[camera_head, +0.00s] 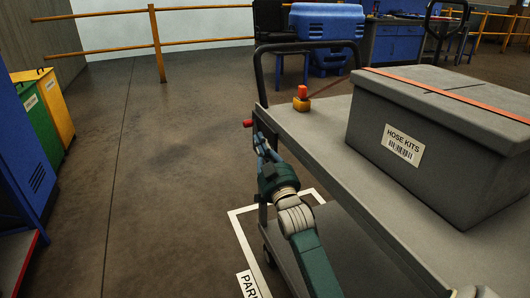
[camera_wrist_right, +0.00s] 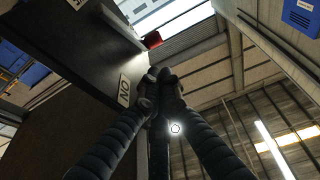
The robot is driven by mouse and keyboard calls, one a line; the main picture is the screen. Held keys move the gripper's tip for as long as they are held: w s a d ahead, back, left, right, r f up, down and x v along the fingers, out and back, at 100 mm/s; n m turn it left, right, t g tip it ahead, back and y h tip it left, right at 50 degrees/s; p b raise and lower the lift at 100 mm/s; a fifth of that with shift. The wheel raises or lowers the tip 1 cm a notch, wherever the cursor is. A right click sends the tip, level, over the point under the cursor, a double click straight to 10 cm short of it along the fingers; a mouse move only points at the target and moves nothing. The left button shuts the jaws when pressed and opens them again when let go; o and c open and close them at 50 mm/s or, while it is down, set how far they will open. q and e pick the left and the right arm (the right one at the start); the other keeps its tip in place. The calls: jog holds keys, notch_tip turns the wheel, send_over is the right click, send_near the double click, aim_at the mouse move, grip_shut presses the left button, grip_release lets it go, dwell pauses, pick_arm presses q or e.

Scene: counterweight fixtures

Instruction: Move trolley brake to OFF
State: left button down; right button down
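The trolley (camera_head: 300,128) stands at the right, its grey deck edge running diagonally. A dark panel with an "ON" label (camera_wrist_right: 124,90) is left of the fingers. I cannot see an OFF label. My right gripper (camera_head: 261,145) is beside the trolley's left side, just below the knob. Its fingertips (camera_wrist_right: 160,88) come together in the wrist view, apart from the knob, with nothing clear between them. My left gripper is out of view.
A small yellow block with a red top (camera_head: 301,98) sits by the black handle (camera_head: 260,75). Blue cabinets (camera_head: 25,150) and bins are at left. The floor between is clear.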

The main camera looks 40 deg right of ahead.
jog(key=v, duration=0.4)
jog(key=shift+s+a, duration=0.1)
jog(key=shift+s, duration=0.15)
jog(key=shift+f, duration=0.1)
